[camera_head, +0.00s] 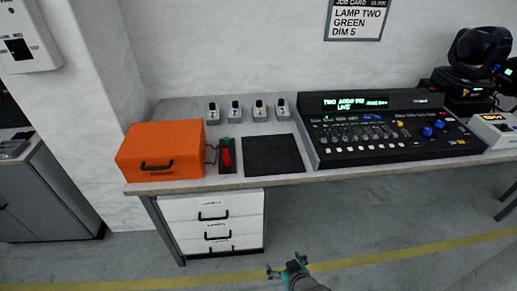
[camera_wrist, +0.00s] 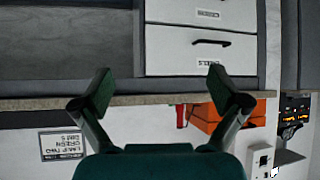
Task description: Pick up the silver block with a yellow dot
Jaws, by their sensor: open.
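Several small silver blocks with dark tops stand in a row at the back of the desk in the head view. The silver block with a yellow dot (camera_head: 260,112) looks to be the third from the left, with a small yellow mark on it. My gripper (camera_head: 285,265) is in front of the desk, low in the head view and well apart from the blocks. In the wrist view my gripper (camera_wrist: 160,82) is open, with nothing between its fingers. The blocks cannot be made out in the wrist view.
An orange box (camera_head: 163,150) stands on the desk (camera_head: 300,179) at left, beside a red-handled switch (camera_head: 227,157). A black mat (camera_head: 273,154) lies in front of the blocks. A mixing console (camera_head: 390,130) stands at right. White drawers (camera_head: 213,220) are under the desk.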

